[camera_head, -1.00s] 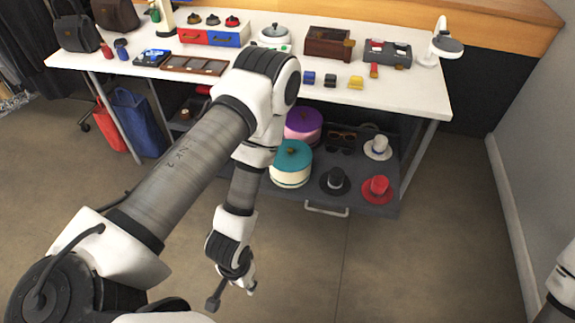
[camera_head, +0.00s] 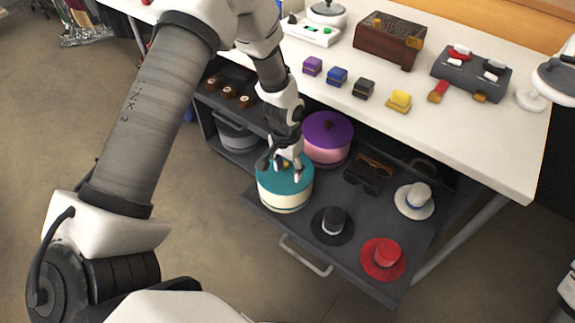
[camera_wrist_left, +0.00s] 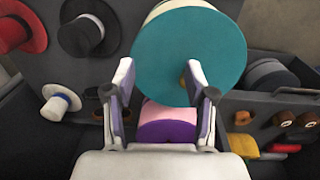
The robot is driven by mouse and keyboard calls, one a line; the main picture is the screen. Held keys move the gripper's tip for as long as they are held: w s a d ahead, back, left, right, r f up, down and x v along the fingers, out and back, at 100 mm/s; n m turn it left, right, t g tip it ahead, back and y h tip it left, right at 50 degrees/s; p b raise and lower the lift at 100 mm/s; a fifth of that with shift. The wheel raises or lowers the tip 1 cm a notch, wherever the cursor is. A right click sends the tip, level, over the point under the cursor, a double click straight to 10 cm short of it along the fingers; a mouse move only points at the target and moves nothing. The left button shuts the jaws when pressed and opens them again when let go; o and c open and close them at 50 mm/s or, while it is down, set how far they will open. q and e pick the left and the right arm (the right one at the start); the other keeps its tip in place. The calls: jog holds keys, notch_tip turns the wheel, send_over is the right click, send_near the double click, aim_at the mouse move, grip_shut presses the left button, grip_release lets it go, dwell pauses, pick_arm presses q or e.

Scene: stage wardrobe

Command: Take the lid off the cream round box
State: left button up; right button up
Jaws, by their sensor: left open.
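The cream round box (camera_head: 286,207) stands in the pulled-out grey drawer under the table, with its teal lid (camera_head: 297,187) on. A small gold knob sits on the lid; it shows in the left wrist view, where the teal lid (camera_wrist_left: 190,45) fills the upper middle and a strip of the cream body shows above it. My left gripper (camera_head: 285,168) is open just over the lid, its fingers around the knob area. In the left wrist view the open fingers (camera_wrist_left: 162,95) hold nothing. Whether they touch the lid I cannot tell. My right gripper is out of view.
A pink box with a purple lid (camera_head: 327,128) stands close behind. Black (camera_head: 333,224), red (camera_head: 383,257) and white (camera_head: 414,200) hats and sunglasses (camera_head: 368,172) share the drawer (camera_head: 286,232). The white tabletop (camera_head: 450,135) overhangs behind, carrying small boxes.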

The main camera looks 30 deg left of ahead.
aim_at(285, 164)
pick_arm(q)
jog(key=shift+y, duration=0.3)
jog(key=w+a+r+b, duration=0.1)
jog(key=w, duration=0.1)
jog(key=w+a+r, duration=0.1)
jog(key=a, duration=0.1)
jog(key=shift+w+a+r+b, duration=0.15)
jog(key=shift+w+r+b, duration=0.05)
jog(key=shift+w+b, duration=0.15)
jog(key=shift+f, duration=0.25)
notch_tip(285, 164, down, 6)
jog(key=shift+a+f+b, duration=0.15)
jog(key=shift+f+b, duration=0.1)
jog(key=shift+b, duration=0.6)
jog(key=shift+r, duration=0.15)
jog(key=shift+c, duration=1)
grip_shut()
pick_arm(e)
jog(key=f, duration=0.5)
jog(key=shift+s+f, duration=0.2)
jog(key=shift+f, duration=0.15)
